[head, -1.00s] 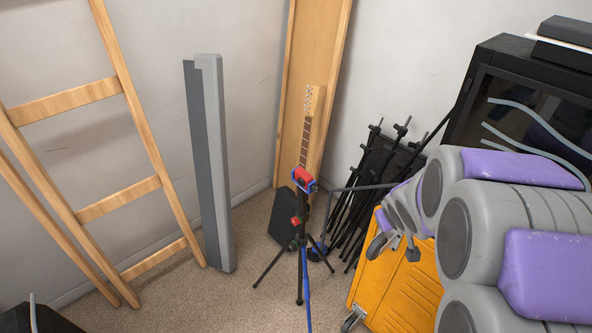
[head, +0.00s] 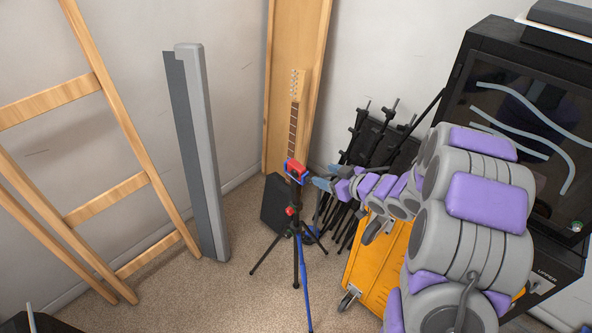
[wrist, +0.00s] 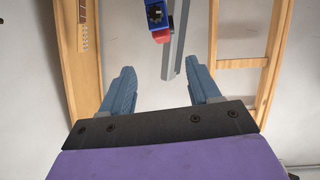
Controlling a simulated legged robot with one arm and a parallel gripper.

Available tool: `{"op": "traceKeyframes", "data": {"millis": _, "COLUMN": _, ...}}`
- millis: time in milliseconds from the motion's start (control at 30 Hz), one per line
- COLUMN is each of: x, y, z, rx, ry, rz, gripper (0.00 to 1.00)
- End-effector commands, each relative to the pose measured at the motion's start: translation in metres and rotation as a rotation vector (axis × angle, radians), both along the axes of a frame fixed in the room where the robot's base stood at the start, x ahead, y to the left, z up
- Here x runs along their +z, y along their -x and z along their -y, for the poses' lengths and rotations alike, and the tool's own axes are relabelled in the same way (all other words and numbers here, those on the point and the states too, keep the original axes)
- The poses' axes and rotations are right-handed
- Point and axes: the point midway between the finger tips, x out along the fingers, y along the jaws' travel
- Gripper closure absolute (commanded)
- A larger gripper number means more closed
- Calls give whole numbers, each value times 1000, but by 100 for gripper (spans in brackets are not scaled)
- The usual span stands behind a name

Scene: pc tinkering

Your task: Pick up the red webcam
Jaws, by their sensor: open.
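The red webcam (head: 297,166) sits in a blue holder on top of a black tripod (head: 296,250) in the head view. My gripper (head: 320,184) is just right of the webcam and slightly lower in the head view. In the wrist view my gripper (wrist: 162,84) has its two blue fingers spread, with nothing between them. The webcam lies beyond the fingertips, roughly in line with the gap.
A guitar neck (head: 294,115) and wooden panel (head: 285,30) stand behind the tripod. Black stands (head: 370,150) and an orange case (head: 378,262) are to the right, by a black cabinet (head: 525,95). A grey post (head: 205,150) and wooden ladder (head: 110,212) are left.

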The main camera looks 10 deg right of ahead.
Motion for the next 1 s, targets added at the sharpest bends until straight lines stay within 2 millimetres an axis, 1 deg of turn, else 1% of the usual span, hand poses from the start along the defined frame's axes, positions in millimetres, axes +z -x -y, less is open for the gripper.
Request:
{"op": "traceKeyframes", "data": {"millis": 33, "x": -7, "y": -8, "z": -8, "rx": 4, "ry": 0, "rz": -1, "gripper": 38}}
{"op": "traceKeyframes", "data": {"millis": 200, "x": -18, "y": -34, "z": -26, "rx": 5, "ry": 3, "rz": 2, "gripper": 38}}
{"op": "traceKeyframes", "data": {"millis": 400, "x": -31, "y": -60, "z": -43, "rx": 2, "ry": 6, "rz": -2, "gripper": 38}}
{"op": "traceKeyframes", "data": {"millis": 500, "x": -33, "y": -68, "z": -45, "rx": 0, "ry": 4, "rz": 0, "gripper": 38}}
{"op": "traceKeyframes", "data": {"millis": 667, "x": -35, "y": -74, "z": -48, "rx": -1, "ry": 3, "rz": 2, "gripper": 38}}
{"op": "traceKeyframes", "data": {"millis": 900, "x": -47, "y": -98, "z": -66, "rx": 1, "ry": 5, "rz": -3, "gripper": 38}}
{"op": "traceKeyframes", "data": {"millis": 1000, "x": -50, "y": -108, "z": -71, "rx": 0, "ry": 4, "rz": -2, "gripper": 38}}
